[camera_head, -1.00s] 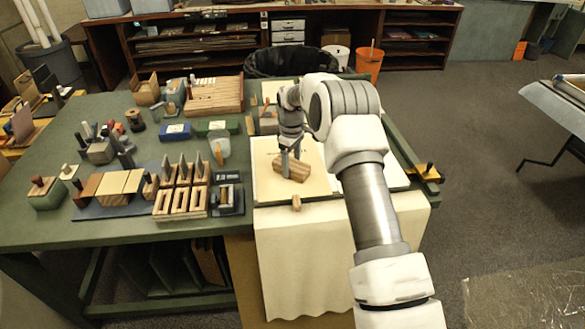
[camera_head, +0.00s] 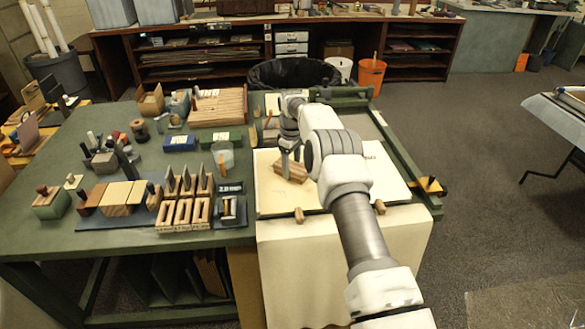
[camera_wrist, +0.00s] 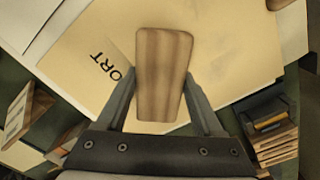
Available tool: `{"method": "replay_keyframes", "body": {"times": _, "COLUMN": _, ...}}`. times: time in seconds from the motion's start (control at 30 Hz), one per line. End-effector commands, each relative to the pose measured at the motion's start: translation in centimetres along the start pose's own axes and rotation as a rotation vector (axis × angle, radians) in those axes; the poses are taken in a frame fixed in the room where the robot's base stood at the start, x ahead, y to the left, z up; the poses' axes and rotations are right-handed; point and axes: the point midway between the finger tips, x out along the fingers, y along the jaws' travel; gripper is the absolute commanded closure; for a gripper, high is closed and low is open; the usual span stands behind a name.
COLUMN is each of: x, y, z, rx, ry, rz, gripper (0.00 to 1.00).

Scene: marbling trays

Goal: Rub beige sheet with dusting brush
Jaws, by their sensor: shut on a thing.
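The beige sheet (camera_head: 268,200) lies flat on a board at the front right of the green table. Printed letters ending in "ORT" show on its pale surface in the wrist view (camera_wrist: 225,50). My gripper (camera_head: 288,165) is over the left part of the sheet. It is shut on the dusting brush (camera_head: 296,174), which shows as a striped wooden block. In the wrist view the brush (camera_wrist: 160,75) sits between the two fingers (camera_wrist: 160,90). Its bristles are hidden beneath the block. The brush is at or just above the sheet; I cannot tell whether it touches.
Wooden clips (camera_head: 299,215) stand at the sheet's front edge. A rack of combs (camera_head: 183,212) and a clear cup (camera_head: 223,158) are to the left. A green-framed tray (camera_head: 400,160) borders the right side. Pale cloth (camera_head: 300,270) hangs over the table front.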

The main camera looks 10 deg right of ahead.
Motion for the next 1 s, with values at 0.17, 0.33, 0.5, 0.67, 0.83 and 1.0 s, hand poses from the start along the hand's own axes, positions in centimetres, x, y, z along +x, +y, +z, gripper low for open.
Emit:
{"method": "replay_keyframes", "body": {"times": 0.17, "x": 0.1, "y": -0.8, "z": -1.0, "rx": -0.003, "ry": 0.000, "rz": 0.000, "gripper": 0.76}}
{"method": "replay_keyframes", "body": {"times": 0.33, "x": 0.1, "y": -1.2, "z": -1.2, "rx": -0.001, "ry": 0.000, "rz": 0.000, "gripper": 0.76}}
{"method": "replay_keyframes", "body": {"times": 0.5, "x": 0.1, "y": -2.0, "z": -0.5, "rx": 0.000, "ry": -0.002, "rz": -0.001, "gripper": 0.76}}
{"method": "replay_keyframes", "body": {"times": 0.67, "x": 0.2, "y": -3.0, "z": 0.3, "rx": -0.001, "ry": -0.002, "rz": -0.002, "gripper": 0.76}}
{"method": "replay_keyframes", "body": {"times": 0.83, "x": 0.3, "y": -3.7, "z": 1.0, "rx": -0.001, "ry": -0.001, "rz": -0.001, "gripper": 0.76}}
{"method": "replay_keyframes", "body": {"times": 1.0, "x": 0.3, "y": -4.2, "z": 1.3, "rx": 0.000, "ry": -0.002, "rz": -0.002, "gripper": 0.76}}
